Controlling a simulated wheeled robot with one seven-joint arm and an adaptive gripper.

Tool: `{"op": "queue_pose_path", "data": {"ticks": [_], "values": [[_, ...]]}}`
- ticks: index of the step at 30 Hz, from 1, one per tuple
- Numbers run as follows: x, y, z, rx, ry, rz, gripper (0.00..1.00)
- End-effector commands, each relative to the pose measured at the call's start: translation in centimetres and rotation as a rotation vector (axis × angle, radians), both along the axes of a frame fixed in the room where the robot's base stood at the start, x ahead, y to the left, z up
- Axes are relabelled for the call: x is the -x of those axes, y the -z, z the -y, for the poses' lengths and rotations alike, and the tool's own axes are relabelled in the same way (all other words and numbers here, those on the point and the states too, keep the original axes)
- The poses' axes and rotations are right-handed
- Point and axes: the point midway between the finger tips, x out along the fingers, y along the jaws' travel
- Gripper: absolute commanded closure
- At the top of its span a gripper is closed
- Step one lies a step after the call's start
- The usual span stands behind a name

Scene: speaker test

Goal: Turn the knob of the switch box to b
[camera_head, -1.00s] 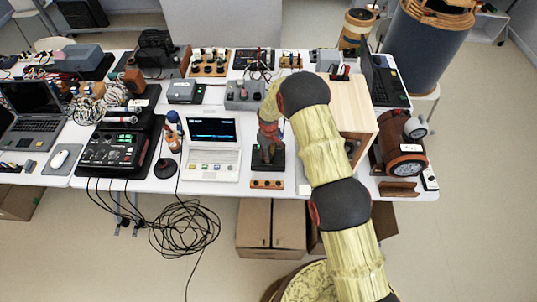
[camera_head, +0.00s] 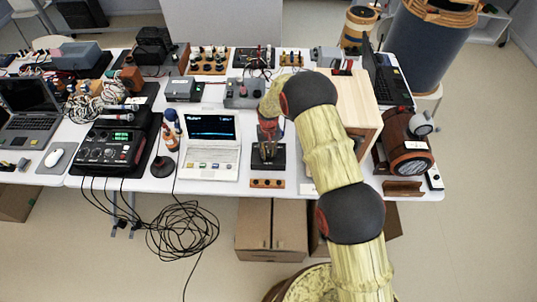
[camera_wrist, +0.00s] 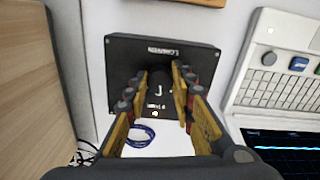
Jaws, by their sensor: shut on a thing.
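The switch box (camera_head: 279,161) is a small dark box near the front edge of the white table, right of the white laptop. In the wrist view the black switch box (camera_wrist: 132,53) has pale lettering on its face and a small light spot near its lower edge. My gripper (camera_head: 268,146) reaches down onto the box from above. In the wrist view my gripper (camera_wrist: 160,76) has its two fingers on either side of the dark knob (camera_wrist: 158,84) and is shut on it. The knob's pointer and the position marks are too small or hidden to read.
The white laptop (camera_head: 212,160) stands close on the left. A wooden box (camera_head: 357,105) is close on the right. A small wooden strip (camera_head: 267,184) lies in front of the switch box. Other devices and cables (camera_head: 184,228) crowd the table and floor.

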Motion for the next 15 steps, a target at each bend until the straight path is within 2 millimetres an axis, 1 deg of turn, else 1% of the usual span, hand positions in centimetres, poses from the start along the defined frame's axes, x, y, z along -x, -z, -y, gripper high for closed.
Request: {"op": "queue_pose_path", "data": {"ticks": [6, 15], "values": [[-0.12, -0.05, -0.08, -0.001, 0.104, 0.003, 1.0], [-0.13, -0.11, -0.09, -0.001, 0.16, 0.003, 1.0]]}}
